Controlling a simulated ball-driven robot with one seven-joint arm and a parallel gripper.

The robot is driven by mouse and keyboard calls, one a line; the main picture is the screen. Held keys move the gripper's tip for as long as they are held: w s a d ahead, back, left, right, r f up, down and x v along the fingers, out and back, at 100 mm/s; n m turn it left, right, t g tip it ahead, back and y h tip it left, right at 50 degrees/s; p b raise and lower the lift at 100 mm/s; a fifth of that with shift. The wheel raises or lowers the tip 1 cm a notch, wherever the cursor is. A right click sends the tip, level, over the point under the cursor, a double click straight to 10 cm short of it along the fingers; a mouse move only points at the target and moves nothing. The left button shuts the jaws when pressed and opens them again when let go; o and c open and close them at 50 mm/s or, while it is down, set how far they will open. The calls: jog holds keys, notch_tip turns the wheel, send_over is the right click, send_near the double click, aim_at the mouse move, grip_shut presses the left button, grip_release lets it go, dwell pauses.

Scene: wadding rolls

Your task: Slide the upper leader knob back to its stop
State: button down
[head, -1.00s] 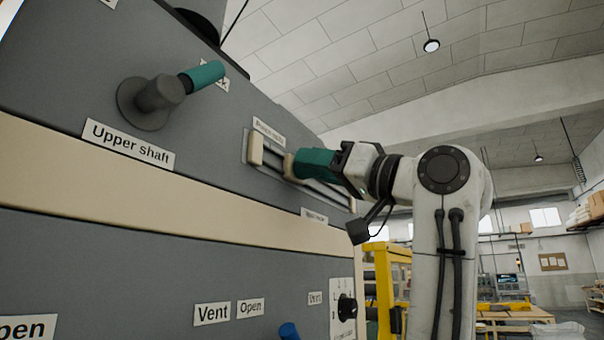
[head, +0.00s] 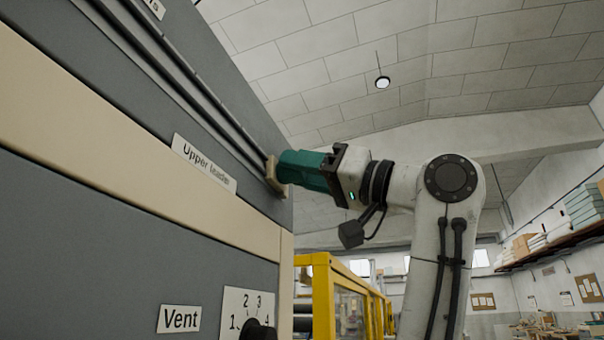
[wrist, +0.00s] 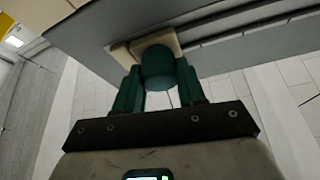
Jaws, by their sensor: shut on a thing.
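The upper leader knob (wrist: 158,68) is a dark green cylinder on a cream carriage (head: 274,174). In the head view the fingers hide the knob.
The grey panel (head: 90,230) with a cream band fills the left. Below are a "Vent" label (head: 180,319) and a numbered dial (head: 255,328). A yellow-framed guard (head: 325,300) stands behind my arm. The air to the right is open.

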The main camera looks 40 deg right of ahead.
jog(key=shift+w+d+r, duration=0.15)
jog(key=shift+d, duration=0.05)
jog(key=c, duration=0.7)
grip_release()
jog(key=shift+d, duration=0.15)
jog(key=shift+o, duration=0.2)
jog(key=b+v, duration=0.4)
jog(key=v, duration=0.6)
jog(key=shift+s+f, duration=0.2)
jog(key=shift+s, duration=0.1)
jog(key=shift+d, duration=0.15)
